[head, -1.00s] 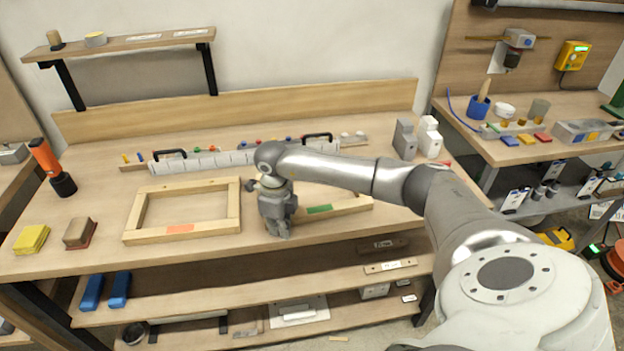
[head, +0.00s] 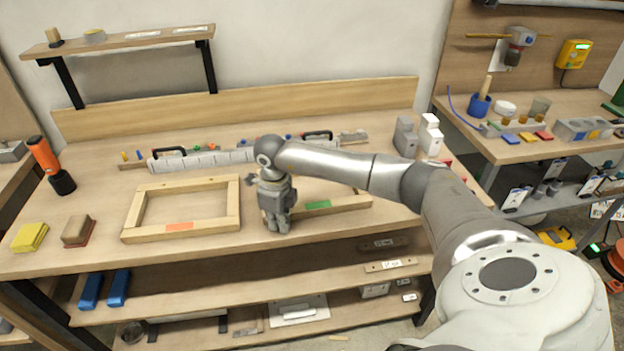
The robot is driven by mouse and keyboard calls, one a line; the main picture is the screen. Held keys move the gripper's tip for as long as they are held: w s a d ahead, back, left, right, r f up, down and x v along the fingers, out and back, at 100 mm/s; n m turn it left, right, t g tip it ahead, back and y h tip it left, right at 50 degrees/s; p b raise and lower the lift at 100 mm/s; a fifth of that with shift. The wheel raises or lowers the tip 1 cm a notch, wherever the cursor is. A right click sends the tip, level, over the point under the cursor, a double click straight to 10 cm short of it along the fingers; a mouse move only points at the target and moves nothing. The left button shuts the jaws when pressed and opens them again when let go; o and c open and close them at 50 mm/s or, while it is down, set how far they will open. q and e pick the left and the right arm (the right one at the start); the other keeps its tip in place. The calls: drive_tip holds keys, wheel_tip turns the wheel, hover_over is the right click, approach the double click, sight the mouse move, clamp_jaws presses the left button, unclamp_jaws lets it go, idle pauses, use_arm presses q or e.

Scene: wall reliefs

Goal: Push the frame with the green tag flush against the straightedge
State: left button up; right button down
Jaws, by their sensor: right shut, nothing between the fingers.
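The frame with the green tag (head: 346,204) lies flat on the bench, its back and left parts largely hidden by my right arm and gripper. The green tag is on its front rail. The straightedge (head: 218,158), a long pale bar with black handles, lies behind it; its middle is hidden by my arm. My right gripper (head: 277,226) is shut and empty, pointing down at the front left corner of this frame. I cannot tell whether it touches the wood. My left gripper is not in view.
A second wooden frame with an orange tag (head: 132,236) lies to the left, close to my right gripper. Sanding blocks (head: 78,231) and an orange flashlight (head: 45,155) are at the left. The bench's front edge is near.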

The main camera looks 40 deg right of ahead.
drive_tip(key=shift+w+d+b, duration=0.65)
drive_tip(key=shift+w+b, duration=0.2)
drive_tip(key=shift+w, duration=0.2)
drive_tip(key=shift+w+d+b, duration=0.6)
drive_tip(key=shift+w+b, duration=0.3)
drive_tip(key=shift+w, duration=0.1)
drive_tip(key=shift+w+d+b, duration=0.65)
drive_tip(key=shift+w+b, duration=0.2)
drive_tip(key=shift+w, duration=0.2)
idle(3.2)
drive_tip(key=shift+s+a+r+p, duration=0.1)
drive_tip(key=shift+s+a+p, duration=0.2)
drive_tip(key=shift+s+p, duration=0.3)
drive_tip(key=shift+s+a+p, duration=0.35)
drive_tip(key=shift+s, duration=0.15)
drive_tip(key=shift+r, duration=0.1)
drive_tip(key=shift+r+p, duration=2.7)
drive_tip(key=shift+r, duration=1.15)
